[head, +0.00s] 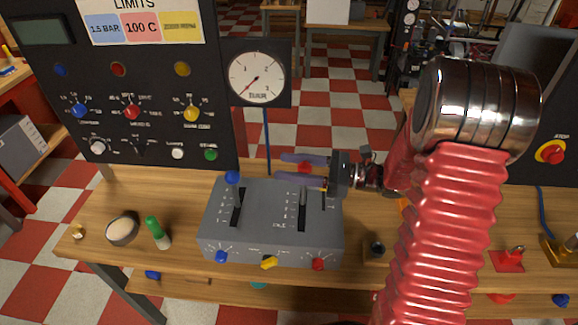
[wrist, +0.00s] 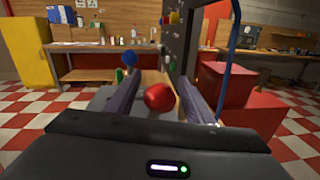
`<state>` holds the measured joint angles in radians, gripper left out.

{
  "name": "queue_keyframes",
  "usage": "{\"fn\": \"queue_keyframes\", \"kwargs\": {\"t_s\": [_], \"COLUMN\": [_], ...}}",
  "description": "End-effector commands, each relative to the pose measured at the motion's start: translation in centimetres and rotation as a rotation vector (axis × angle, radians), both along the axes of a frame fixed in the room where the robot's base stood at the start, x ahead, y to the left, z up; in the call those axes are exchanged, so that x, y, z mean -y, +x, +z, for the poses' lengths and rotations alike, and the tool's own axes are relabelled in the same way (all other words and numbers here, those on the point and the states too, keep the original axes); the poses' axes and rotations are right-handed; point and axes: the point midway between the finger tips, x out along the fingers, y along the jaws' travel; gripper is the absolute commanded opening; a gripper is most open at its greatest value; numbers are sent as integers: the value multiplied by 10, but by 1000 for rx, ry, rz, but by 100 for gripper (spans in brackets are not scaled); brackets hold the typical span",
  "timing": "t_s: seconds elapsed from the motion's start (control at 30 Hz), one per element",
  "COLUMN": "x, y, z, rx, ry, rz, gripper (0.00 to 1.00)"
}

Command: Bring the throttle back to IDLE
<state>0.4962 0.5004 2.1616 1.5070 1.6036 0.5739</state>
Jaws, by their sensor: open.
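The grey lever box (head: 270,228) stands on the wooden bench with two slots in its top. The right slot, with small lettering near its lower end that may read IDLE, has a lever with a red knob (head: 304,168) at its far end. The left lever has a blue knob (head: 232,177). My gripper (head: 279,168) reaches in from the right and is open. Its fingers lie either side of the red knob, which also shows between them in the wrist view (wrist: 159,96). I cannot tell whether either finger touches it. The lever's stem is partly hidden by a finger.
A black panel (head: 60,110) with knobs and lamps stands behind at left. A round gauge (head: 257,78) rises behind the box. A red stop button (head: 551,151) is at far right.

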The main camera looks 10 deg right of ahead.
Motion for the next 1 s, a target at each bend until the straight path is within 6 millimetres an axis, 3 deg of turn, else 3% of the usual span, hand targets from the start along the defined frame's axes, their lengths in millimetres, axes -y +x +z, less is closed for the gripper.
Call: {"fn": "queue_keyframes", "kwargs": {"t_s": [0.37, 1.0], "x": [-3, -3], "y": [2, 2], "z": [0, 0], "rx": [0, 0], "ry": [0, 0], "rz": [-2, -2], "gripper": [47, 2]}}
